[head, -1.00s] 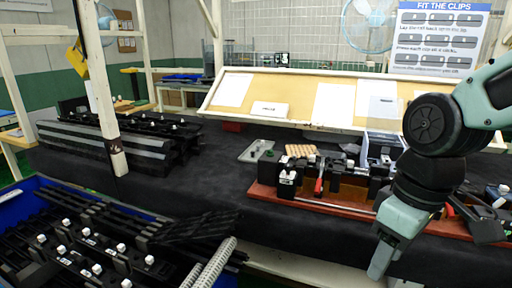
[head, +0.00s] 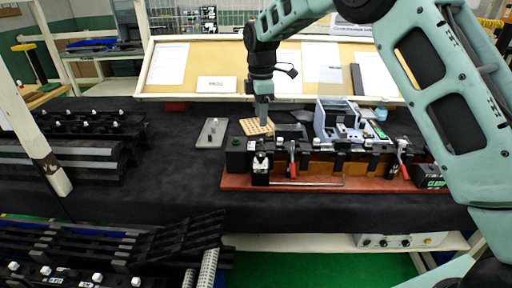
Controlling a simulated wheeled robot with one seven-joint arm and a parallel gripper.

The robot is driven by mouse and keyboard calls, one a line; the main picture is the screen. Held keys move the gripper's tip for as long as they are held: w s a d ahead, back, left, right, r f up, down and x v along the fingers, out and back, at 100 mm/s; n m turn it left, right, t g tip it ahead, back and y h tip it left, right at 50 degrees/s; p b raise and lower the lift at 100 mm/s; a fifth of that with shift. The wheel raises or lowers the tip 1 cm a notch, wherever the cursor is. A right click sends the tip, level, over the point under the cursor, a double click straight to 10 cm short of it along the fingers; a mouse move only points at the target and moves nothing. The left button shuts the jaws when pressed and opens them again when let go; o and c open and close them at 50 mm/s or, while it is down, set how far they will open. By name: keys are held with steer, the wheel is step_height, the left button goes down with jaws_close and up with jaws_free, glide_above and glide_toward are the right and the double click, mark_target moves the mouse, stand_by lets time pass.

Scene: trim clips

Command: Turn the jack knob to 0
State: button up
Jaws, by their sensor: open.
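A pale control panel (head: 402,241) with several dark knobs and one yellow one sits under the table's front edge at the lower right. I cannot tell which knob is the jack knob, and its markings are too small to read. My gripper (head: 263,118) points down over the back of the clip fixture (head: 325,165), near a tan pegged block (head: 256,127). It is open and holds nothing that I can see. It is well above and left of the panel, apart from it.
The fixture has red-handled clamps (head: 292,168) on a red-brown base (head: 230,182). A grey plate (head: 211,133) lies to its left, and a grey-blue bin (head: 336,118) stands behind it. Black trim parts (head: 70,155) fill the left. Dark table cloth between is clear.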

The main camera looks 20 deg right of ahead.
mark_target(261, 154)
step_height(261, 154, down, 14)
steer(key=p, duration=0.4)
steer(key=shift+r, duration=0.15)
steer(key=c, duration=1)
